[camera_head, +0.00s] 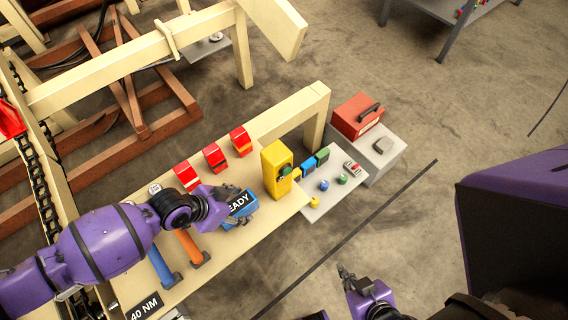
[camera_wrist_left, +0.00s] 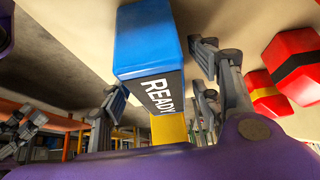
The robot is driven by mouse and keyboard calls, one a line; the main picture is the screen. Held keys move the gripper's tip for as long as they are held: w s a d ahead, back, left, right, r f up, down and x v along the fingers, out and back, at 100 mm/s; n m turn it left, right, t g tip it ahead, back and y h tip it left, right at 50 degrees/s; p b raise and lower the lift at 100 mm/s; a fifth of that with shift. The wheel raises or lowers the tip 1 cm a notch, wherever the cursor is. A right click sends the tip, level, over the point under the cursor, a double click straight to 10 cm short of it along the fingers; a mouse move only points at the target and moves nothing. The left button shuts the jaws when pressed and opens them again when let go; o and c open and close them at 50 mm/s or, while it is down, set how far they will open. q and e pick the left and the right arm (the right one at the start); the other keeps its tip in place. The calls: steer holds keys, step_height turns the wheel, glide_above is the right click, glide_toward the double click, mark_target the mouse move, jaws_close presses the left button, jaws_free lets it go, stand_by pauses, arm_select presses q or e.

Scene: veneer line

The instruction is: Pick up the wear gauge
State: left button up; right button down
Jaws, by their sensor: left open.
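No object in view is labelled as the wear gauge, and I cannot tell which one it is. A blue block with a dark READY label (camera_head: 243,204) is on the beige bench by my left gripper (camera_head: 236,208). In the left wrist view the blue block (camera_wrist_left: 146,42) appears between the spread fingers of the left gripper (camera_wrist_left: 166,82); whether they touch it is unclear. A yellow box (camera_head: 275,168) stands just beyond, to the right, with small dark and green parts on its side. My right gripper (camera_head: 346,272) is low, over the floor, away from the bench.
Red blocks (camera_head: 214,156) stand along the bench's back. Orange (camera_head: 192,246) and blue-handled tools (camera_head: 160,266) lie near my left forearm. A grey shelf (camera_head: 322,202) holds small coloured pieces. A red case (camera_head: 356,116) sits on a grey cabinet (camera_head: 388,160).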

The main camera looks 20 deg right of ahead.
arm_select(q)
jaws_close()
stand_by(0.4)
steer(key=shift+r, duration=0.15)
